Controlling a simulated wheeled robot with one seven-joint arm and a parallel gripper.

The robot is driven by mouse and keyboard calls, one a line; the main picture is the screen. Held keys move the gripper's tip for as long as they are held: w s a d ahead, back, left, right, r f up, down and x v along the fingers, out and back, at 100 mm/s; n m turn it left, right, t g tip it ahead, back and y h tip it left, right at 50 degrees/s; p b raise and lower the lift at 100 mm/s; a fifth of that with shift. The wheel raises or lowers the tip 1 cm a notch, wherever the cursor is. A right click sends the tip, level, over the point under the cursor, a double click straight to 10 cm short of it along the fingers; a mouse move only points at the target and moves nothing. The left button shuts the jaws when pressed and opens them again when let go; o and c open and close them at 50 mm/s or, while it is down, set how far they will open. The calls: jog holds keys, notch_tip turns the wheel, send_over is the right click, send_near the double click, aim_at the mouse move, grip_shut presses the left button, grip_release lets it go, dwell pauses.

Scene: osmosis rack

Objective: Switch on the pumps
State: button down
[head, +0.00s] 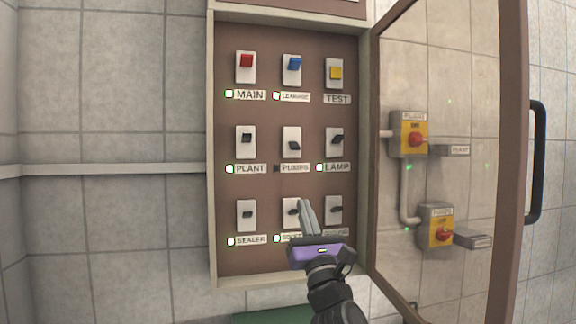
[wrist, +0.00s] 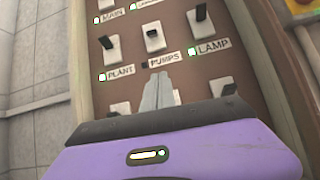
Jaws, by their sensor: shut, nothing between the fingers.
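The PUMPS switch (head: 292,141) is a white plate with a black lever, in the middle of the panel (head: 265,120). Its lever sits low, unlike the raised PLANT (head: 245,141) and LAMP (head: 334,140) levers. The small lamp by the PUMPS label (head: 295,168) is dark. In the wrist view the PUMPS switch (wrist: 153,38) is just beyond my fingertips. My gripper (head: 307,203) is shut and empty, its fingers pointing up below the PUMPS switch. No contact with a switch is clear.
The top row holds red MAIN (head: 246,66), blue (head: 292,68) and yellow TEST (head: 335,73) switches. Several indicators glow. The glass door (head: 512,150) stands open at right, with a black handle (head: 537,160). Yellow boxes with red knobs (head: 409,136) show through the glass.

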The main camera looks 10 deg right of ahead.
aim_at(295, 147)
jog(key=shift+w+a+r+n, duration=0.1)
jog(key=shift+w+r+n, duration=0.1)
jog(key=shift+r+n, duration=0.15)
jog(key=p+x, duration=0.1)
jog(key=x, duration=0.8)
jog(key=shift+w+r, duration=0.15)
notch_tip(295, 147, up, 3)
jog(key=shift+f+p, duration=0.25)
jog(key=shift+p, duration=0.95)
jog(key=shift+s+r+p, duration=0.6)
jog(key=shift+r, duration=0.1)
jog(key=shift+s+r+p, duration=0.1)
jog(key=shift+r+p, duration=0.05)
jog(key=shift+p, duration=0.25)
jog(key=shift+g, duration=0.3)
